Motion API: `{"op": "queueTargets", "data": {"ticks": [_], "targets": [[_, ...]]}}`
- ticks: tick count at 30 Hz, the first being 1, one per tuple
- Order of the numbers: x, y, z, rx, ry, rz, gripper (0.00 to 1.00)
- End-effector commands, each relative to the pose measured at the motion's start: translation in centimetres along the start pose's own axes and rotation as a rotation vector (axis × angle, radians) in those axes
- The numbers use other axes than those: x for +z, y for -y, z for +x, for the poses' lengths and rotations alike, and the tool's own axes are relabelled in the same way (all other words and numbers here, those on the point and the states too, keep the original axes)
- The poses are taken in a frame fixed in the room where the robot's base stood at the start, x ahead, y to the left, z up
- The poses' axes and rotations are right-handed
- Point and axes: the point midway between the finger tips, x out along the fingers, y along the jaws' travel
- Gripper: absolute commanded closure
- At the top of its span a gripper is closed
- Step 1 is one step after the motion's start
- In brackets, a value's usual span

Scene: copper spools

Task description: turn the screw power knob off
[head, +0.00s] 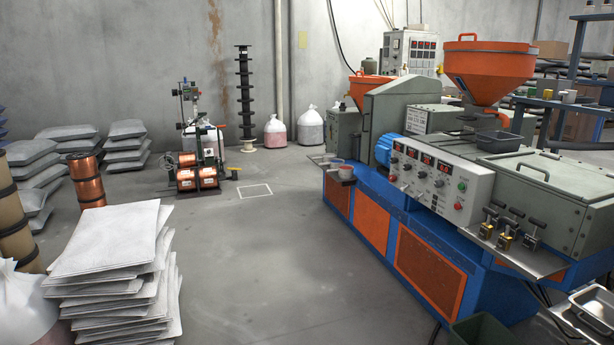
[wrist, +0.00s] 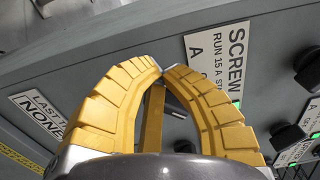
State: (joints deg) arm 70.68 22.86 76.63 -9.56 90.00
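My gripper (wrist: 162,69) fills the middle of the wrist view. Its two ribbed yellow fingers curve in and their tips meet or nearly meet, close in front of a grey panel face (wrist: 90,72). Nothing is clearly held; a small dark shape shows between the fingers, too hidden to identify. A white label reading SCREW (wrist: 236,50) is just right of the fingertips, partly covered by the right finger. A green light (wrist: 238,104) glows by it. Which knob is the screw power knob, I cannot tell. In the head view, the light control panel (head: 410,182) is on the machine; my gripper is not seen there.
Black knobs (wrist: 308,68) (wrist: 288,136) stand out at the wrist view's right edge. A label reading NONE (wrist: 40,116) is at left. In the head view, a stack of pale sacks (head: 105,240) stands at left, and the floor (head: 270,250) before the blue-based machine is clear.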

Motion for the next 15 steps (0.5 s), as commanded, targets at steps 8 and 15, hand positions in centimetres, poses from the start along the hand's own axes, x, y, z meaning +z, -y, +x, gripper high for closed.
{"op": "queueTargets", "data": {"ticks": [8, 15], "targets": [[0.01, -0.74, 0.01, 0.001, 0.0, 0.0, 1.0], [-0.05, -1.25, 0.02, 0.003, -0.001, 0.0, 1.0]]}}
